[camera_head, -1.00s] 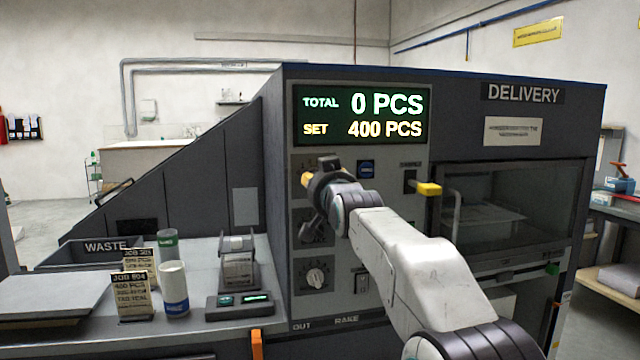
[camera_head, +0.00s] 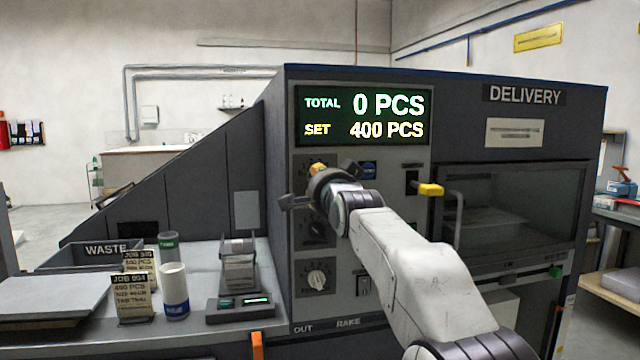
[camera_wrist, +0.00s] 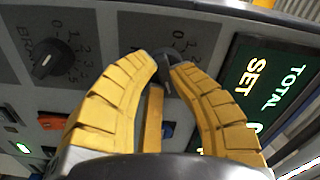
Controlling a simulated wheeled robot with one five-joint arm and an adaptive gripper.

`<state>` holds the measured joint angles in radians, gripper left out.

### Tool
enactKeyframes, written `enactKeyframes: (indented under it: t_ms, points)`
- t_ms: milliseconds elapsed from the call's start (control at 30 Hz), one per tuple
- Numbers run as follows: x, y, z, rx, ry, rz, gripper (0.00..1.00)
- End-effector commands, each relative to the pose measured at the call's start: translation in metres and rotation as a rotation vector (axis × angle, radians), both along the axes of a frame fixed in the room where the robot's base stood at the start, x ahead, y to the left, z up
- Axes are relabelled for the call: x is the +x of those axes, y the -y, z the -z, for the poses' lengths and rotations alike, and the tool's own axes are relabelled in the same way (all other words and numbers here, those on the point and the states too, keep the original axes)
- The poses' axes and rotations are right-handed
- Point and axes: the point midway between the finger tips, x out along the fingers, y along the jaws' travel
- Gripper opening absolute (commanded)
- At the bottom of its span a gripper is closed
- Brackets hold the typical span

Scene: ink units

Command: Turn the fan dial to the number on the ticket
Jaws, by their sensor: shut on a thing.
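My gripper (camera_head: 328,170) is at the top of the column of dials on the machine's grey front panel, just below the display. In the wrist view my gripper (camera_wrist: 163,74) has its yellow fingertips closed about a dark dial (camera_wrist: 166,86). Numbers are printed around this dial, but its name and setting are hidden. In the head view the gripper covers it. The front ticket (camera_head: 133,300) stands upright on the left counter and reads JOB 804, 400 PCS; its lower lines are too small to read. A second ticket (camera_head: 139,262) stands behind it.
A lower dial (camera_head: 317,279) with a pale pointer is clear on the panel; another dial (camera_wrist: 50,62) is left of my fingers. The display (camera_head: 362,116) reads TOTAL 0, SET 400 PCS. A yellow-ended handle (camera_head: 430,190) juts out right of my wrist.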

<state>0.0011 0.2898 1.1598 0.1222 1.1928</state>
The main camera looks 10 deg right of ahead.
Motion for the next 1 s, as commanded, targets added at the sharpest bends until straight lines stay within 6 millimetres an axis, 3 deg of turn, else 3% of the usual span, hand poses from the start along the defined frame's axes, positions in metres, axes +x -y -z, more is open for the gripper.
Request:
enactKeyframes:
  t_ms: [300, 867, 900, 1000]
  points:
    - [-0.0005, -0.0006, -0.0032, 0.111, 0.008, -0.001, 0.00]
    - [-0.0006, -0.0005, -0.0036, 0.133, 0.009, -0.001, 0.00]
    - [-0.0006, -0.0005, -0.0036, 0.133, 0.009, -0.001, 0.22]
    - [-0.0005, -0.0006, -0.0031, 0.133, 0.008, -0.001, 0.31]
